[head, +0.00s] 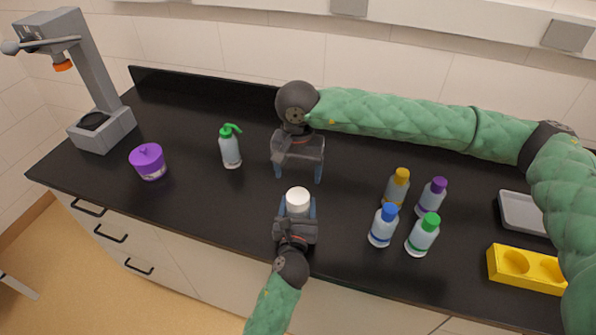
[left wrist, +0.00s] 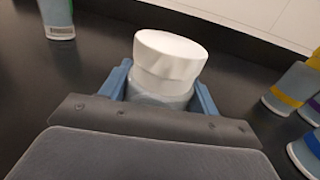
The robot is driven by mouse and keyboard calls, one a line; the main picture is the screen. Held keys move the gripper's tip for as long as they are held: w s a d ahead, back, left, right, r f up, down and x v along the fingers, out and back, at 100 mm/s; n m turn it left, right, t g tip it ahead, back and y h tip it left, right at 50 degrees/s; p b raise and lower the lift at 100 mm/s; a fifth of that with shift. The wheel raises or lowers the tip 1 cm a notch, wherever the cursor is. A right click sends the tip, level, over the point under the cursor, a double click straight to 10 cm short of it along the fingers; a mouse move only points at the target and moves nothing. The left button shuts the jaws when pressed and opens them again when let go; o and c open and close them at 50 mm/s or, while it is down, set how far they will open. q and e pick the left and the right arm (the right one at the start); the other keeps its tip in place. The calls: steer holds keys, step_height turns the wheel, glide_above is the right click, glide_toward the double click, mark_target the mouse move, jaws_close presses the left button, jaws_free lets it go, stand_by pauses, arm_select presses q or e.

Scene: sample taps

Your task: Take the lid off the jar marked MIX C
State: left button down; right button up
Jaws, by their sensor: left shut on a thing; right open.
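A small jar with a white lid (head: 298,196) stands near the front middle of the black worktop. It also shows in the left wrist view, its white lid (left wrist: 168,58) on top of a pale grey body (left wrist: 160,92). My left gripper (head: 298,208) is shut on this jar's body, one blue finger on each side, below the lid. The jar is upright and its lid is on. No marking can be read on it. My right gripper (head: 298,172) is open and empty, just behind the jar, with its fingers pointing toward the worktop.
Several bottles with coloured caps, including a blue-capped one (head: 383,226), stand right, near a yellow block with holes (head: 525,269) and a grey tray (head: 520,214). A grey stand (head: 103,130) is far left.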

mark_target(298, 195)
steer(key=m, duration=0.5)
steer(key=shift+m, duration=0.4)
steer(key=m, duration=0.5)
steer(key=shift+m, duration=0.3)
steer(key=m, duration=1.5)
steer(key=shift+m, duration=0.3)
steer(key=m, duration=1.4)
steer(key=shift+m, duration=0.4)
steer(key=shift+f, duration=4)
